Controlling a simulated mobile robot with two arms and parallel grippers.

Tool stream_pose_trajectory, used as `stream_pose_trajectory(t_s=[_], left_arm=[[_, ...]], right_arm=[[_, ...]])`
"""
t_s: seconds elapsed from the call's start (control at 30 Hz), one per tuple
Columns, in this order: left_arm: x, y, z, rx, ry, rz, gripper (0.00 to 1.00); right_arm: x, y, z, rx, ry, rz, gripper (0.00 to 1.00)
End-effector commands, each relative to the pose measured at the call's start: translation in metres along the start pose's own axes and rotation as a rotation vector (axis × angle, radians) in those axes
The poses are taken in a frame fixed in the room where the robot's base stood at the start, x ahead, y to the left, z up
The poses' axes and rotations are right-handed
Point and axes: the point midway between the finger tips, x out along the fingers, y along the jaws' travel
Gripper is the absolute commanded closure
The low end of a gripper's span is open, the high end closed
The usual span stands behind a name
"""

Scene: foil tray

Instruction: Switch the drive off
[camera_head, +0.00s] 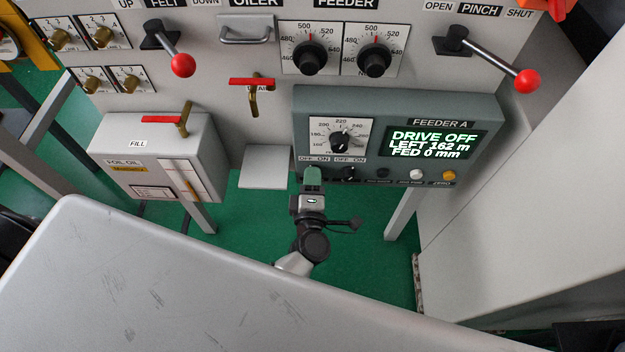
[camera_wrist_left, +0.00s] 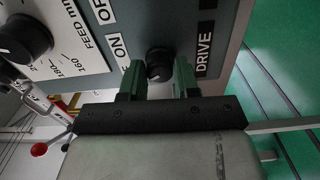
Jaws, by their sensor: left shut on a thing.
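The green-grey FEEDER A box (camera_head: 398,105) has a lit display (camera_head: 435,142) reading DRIVE OFF, LEFT 162 m, FED 0 mm. My left gripper (camera_head: 313,178) is at the lower left of this box, under an OFF ON label. In the left wrist view, the small black drive knob (camera_wrist_left: 158,64) sits between the two green fingers of the gripper (camera_wrist_left: 158,82), which is shut on it. The word DRIVE is beside the knob, with ON and part of OFF on the other side. In the head view the gripper hides this knob. My right gripper is not in view.
A second small knob (camera_head: 348,173) and white (camera_head: 416,175) and yellow (camera_head: 448,176) buttons line the box's lower edge. A feed dial (camera_head: 340,140) is above. Red-ended levers (camera_head: 527,81) stick out higher up. A grey table-like surface (camera_head: 180,290) fills the front.

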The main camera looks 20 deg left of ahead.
Motion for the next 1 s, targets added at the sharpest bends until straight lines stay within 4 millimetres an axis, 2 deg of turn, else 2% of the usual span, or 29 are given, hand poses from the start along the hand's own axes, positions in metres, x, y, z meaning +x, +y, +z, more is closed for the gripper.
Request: stream_pose_trajectory(t_s=[0.63, 0.67, 0.8, 1.0], left_arm=[[-0.001, -0.002, 0.0, -0.055, -0.001, -0.005, 0.93], [-0.001, -0.002, 0.0, -0.055, -0.001, -0.005, 0.67], [-0.0008, -0.0016, 0.0, -0.055, 0.0, -0.004, 0.46], [-0.0004, -0.0009, 0.0, -0.054, 0.0, -0.002, 0.44]], right_arm=[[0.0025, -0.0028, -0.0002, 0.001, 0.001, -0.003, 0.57], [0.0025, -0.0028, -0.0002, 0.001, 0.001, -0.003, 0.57], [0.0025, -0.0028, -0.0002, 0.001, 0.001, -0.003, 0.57], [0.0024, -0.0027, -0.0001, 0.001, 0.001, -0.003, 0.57]])
